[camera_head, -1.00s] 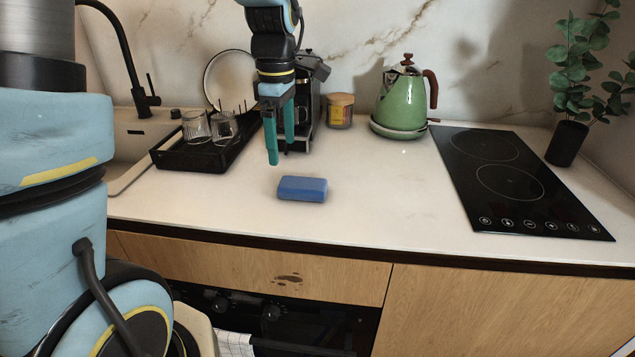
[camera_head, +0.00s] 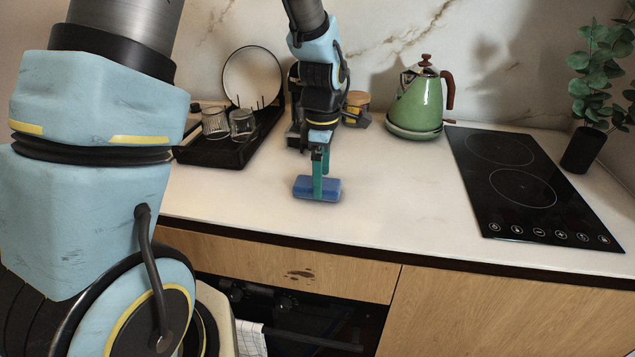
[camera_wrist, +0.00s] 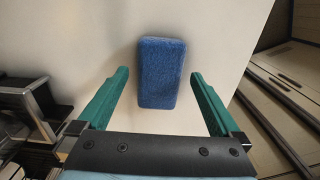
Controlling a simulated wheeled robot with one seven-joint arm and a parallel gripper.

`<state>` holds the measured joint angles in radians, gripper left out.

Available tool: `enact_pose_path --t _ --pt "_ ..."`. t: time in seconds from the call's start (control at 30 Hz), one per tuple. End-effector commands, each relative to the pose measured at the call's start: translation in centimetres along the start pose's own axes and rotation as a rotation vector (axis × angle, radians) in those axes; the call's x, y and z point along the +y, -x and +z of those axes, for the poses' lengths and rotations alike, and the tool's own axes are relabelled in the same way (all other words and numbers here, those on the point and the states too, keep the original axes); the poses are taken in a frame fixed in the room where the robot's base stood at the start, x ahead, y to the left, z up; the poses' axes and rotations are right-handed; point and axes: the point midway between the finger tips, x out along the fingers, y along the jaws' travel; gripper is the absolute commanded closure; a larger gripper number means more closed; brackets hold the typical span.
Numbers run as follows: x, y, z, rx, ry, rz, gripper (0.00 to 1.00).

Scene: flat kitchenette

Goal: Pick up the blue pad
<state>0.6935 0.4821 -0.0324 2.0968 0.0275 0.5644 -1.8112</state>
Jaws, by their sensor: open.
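The blue pad (camera_head: 329,190) lies flat on the white counter near its front edge. In the wrist view the pad (camera_wrist: 161,73) lies ahead of and between the two green fingers. My gripper (camera_head: 319,190) points down over the pad, and in the head view a finger hides part of it. In the wrist view my gripper (camera_wrist: 160,85) is open and empty, with a gap on each side of the pad. I cannot tell how far down the fingertips reach beside the pad.
A black dish rack (camera_head: 226,150) with glasses stands at the left. A black hob (camera_head: 532,192) lies at the right. The counter between pad and hob is clear.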

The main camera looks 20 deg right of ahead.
Motion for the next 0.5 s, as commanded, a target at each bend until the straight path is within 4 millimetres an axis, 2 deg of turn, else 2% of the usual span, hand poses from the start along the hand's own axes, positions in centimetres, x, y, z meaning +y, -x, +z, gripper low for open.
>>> enact_pose_path --t 0.13,0.4,0.5 --pt "0.0 -1.3 -0.1 0.000 0.001 0.000 0.00" --pt "0.0 -1.6 -0.1 -0.001 0.001 0.001 0.00" --pt "0.0 -1.6 -0.1 -0.001 0.001 0.001 0.11"
